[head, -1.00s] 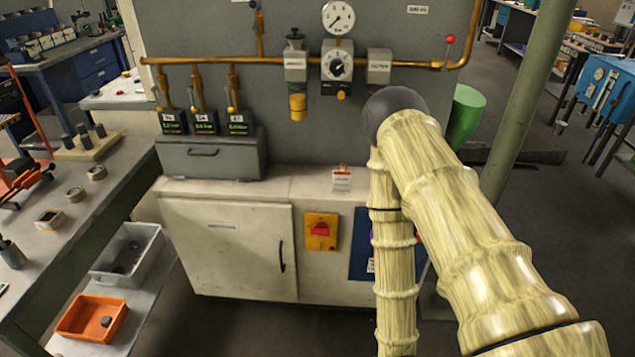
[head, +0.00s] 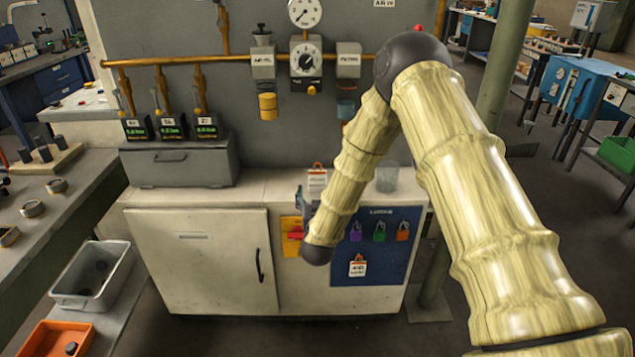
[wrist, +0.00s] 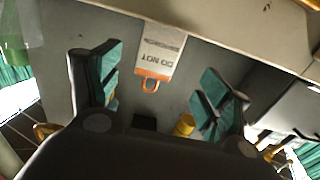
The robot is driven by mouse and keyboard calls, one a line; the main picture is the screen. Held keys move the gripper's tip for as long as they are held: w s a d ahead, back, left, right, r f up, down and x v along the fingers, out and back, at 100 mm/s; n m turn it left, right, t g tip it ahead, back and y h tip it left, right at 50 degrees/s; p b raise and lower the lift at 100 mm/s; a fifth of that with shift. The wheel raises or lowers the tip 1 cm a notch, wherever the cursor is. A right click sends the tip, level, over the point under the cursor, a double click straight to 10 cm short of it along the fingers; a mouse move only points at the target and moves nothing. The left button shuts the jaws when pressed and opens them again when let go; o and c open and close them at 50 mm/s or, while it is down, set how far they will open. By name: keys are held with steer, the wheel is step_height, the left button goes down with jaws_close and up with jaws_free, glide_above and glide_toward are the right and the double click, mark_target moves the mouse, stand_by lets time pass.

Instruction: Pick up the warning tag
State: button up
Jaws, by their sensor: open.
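A white warning tag (head: 317,181) with an orange band and loop at its top stands on the pale cabinet top, in front of the grey panel. In the wrist view the tag (wrist: 159,52) appears upside down, with "DO NOT" readable, between the two finger directions and beyond the fingertips. My gripper (wrist: 158,72) is open and empty, with teal pads on dark fingers. In the head view my forearm hides most of the gripper. A similar tag (head: 357,267) hangs on the blue lockout board lower down.
A clear cup (head: 387,179) stands right of the tag on the cabinet top. A grey case (head: 180,166) sits to the left. A brass pipe (head: 222,60) with gauges and valves runs above. The yellow switch plate (head: 291,236) is below, partly behind my arm.

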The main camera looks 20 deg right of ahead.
mark_target(318, 180)
steer(key=shift+p+x, duration=0.45)
steer(key=shift+x, duration=3.55)
steer(key=shift+d+r, duration=0.15)
steer(key=shift+s, duration=0.1)
steer(key=shift+c, duration=0.2)
steer(key=c, duration=0.9)
